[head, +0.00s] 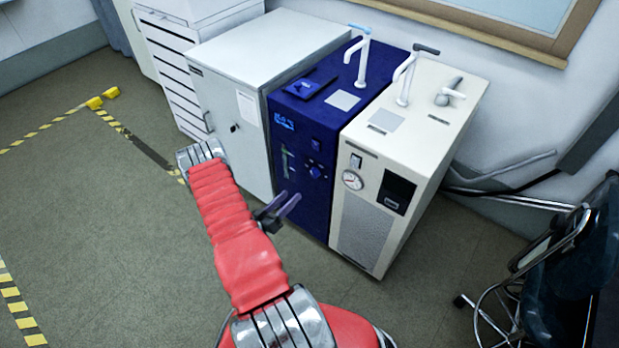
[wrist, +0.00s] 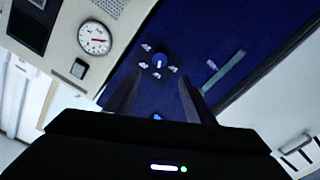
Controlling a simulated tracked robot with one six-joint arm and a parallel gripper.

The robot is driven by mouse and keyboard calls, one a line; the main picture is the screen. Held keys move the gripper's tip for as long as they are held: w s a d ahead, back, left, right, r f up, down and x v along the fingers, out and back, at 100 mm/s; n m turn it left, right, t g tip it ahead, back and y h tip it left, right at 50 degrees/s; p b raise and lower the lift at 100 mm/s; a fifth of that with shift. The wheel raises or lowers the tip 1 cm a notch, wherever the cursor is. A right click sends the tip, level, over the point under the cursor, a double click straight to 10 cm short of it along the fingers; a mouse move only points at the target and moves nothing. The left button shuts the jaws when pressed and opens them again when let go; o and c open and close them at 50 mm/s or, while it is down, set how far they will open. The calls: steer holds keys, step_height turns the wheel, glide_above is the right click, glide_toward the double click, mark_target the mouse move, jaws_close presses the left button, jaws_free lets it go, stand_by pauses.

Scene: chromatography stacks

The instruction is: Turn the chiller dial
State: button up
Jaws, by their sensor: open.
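The blue chiller (head: 318,118) stands between a white cabinet and a cream unit. Its round blue dial (head: 316,172) sits on the front panel with small white marks around it. In the wrist view the dial (wrist: 161,68) shows beyond my fingertips, slightly left of the gap between them. My gripper (head: 285,205) is open and empty, in front of the chiller's front face and lower left of the dial in the head view. In the wrist view both dark fingers of my gripper (wrist: 160,85) point toward the panel, apart from the dial.
The cream unit (head: 384,190) with a pressure gauge (head: 352,180) stands right of the chiller. The white cabinet (head: 250,80) stands left. A dark wheeled chair (head: 570,265) is at the right. Open floor (head: 90,230) with yellow-black tape lies at the left.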

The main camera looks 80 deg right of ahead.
mark_target(314, 175)
steer(key=x, duration=1.3)
steer(key=shift+c, duration=0.4)
steer(key=c, duration=0.9)
steer(key=shift+c, duration=0.2)
steer(key=shift+m, duration=0.5)
steer(key=m, duration=0.5)
steer(key=shift+s+a, duration=0.1)
steer(key=shift+s, duration=0.05)
steer(key=m, duration=0.5)
steer(key=shift+s+m, duration=0.1)
steer(key=shift+m, duration=0.3)
steer(key=shift+a, duration=0.1)
